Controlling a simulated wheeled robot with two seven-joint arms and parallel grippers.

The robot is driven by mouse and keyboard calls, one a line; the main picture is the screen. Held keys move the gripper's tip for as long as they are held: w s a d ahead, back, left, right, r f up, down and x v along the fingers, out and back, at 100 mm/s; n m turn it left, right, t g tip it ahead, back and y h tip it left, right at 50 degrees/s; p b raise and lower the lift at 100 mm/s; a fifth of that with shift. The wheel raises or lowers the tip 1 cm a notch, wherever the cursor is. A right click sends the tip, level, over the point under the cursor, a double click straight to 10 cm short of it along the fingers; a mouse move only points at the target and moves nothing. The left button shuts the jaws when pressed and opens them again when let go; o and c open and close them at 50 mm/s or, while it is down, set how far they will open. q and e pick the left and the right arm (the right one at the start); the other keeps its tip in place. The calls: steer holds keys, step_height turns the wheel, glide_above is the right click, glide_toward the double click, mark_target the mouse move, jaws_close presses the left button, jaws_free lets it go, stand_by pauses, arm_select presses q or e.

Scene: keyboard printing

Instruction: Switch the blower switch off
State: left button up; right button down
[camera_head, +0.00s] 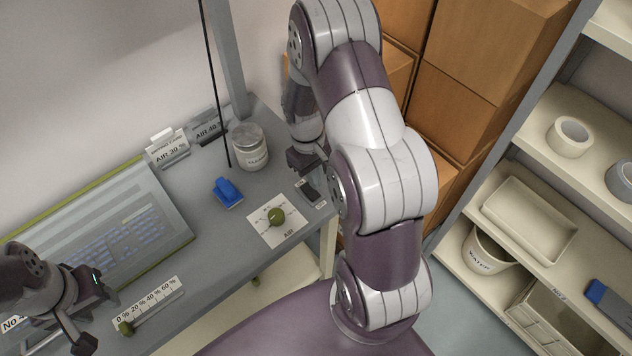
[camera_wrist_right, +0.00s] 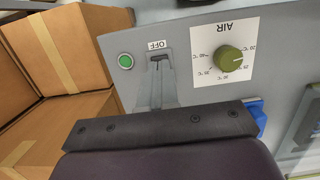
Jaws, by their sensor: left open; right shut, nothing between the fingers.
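The blower switch (camera_head: 309,191) is a dark lever on a small plate at the right end of the grey bench. In the right wrist view the dark switch lever (camera_wrist_right: 157,62) shows just below an "OFF" label (camera_wrist_right: 157,44). A green lamp (camera_wrist_right: 125,61) is beside it. My right gripper (camera_head: 308,164) is shut and empty, pointing down close to the switch. In the wrist view its grey fingers (camera_wrist_right: 160,88) end at the lever; I cannot tell whether they touch it. My left gripper (camera_head: 76,318) is open and empty at the lower left, near the scale slider.
The AIR dial (camera_head: 276,216) with its green knob is left of the switch. A blue object (camera_head: 228,193), a lidded jar (camera_head: 249,147), label cards (camera_head: 168,149) and a keyboard panel (camera_head: 115,240) occupy the bench. Cardboard boxes (camera_head: 475,45) and shelves (camera_head: 532,152) bound the right side.

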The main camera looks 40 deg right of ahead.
arm_select(q)
steer(key=shift+s+a+f, duration=0.1)
steer(key=shift+f, duration=0.45)
arm_select(e)
step_height(320, 180, up, 8)
steer(key=s, duration=0.2)
steer(key=shift+f, duration=0.15)
steer(key=shift+w+f, duration=0.1)
steer(key=shift+w, duration=0.1)
